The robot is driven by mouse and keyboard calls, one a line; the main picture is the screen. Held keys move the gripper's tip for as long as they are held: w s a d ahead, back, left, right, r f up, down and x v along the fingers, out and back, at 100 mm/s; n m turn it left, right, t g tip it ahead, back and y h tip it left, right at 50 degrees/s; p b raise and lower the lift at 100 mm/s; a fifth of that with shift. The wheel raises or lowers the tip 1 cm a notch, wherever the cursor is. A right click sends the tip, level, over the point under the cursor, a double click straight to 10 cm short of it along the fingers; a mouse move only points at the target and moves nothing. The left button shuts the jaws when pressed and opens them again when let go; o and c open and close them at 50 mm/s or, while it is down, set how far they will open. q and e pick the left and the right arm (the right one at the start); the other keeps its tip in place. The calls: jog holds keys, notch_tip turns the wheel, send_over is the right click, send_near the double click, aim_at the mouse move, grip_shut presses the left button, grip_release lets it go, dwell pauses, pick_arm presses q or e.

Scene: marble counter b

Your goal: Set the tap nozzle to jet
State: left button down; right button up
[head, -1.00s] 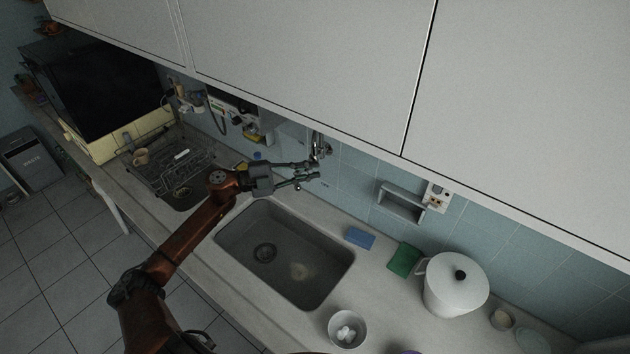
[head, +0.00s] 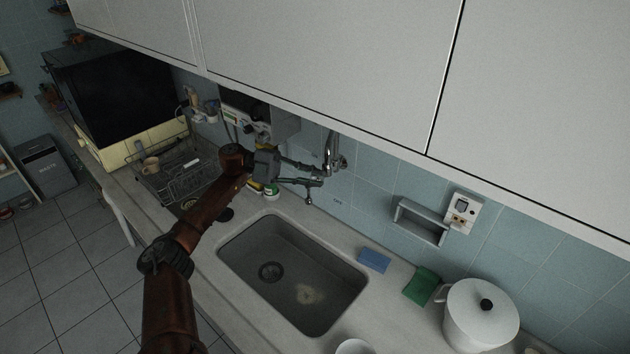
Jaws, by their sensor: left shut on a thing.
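The metal tap (head: 331,147) is on the tiled wall behind the sink, partly under the cabinet edge. My left gripper (head: 319,175) reaches in from the left, with its two fingers at the lower end of the tap. It is shut on the tap nozzle, which is small and mostly hidden by the fingers, so its setting cannot be read. My right gripper is out of view.
The empty sink (head: 292,272) lies below and in front of the tap. A blue sponge (head: 374,260), a green cloth (head: 421,286) and a white pot (head: 478,318) stand to the right. A dish rack (head: 172,170) is left. White cabinets (head: 320,60) hang above.

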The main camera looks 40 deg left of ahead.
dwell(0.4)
pick_arm(q)
jog(key=c, duration=1.9)
grip_release()
jog(key=shift+w, duration=0.15)
jog(key=v, duration=1.2)
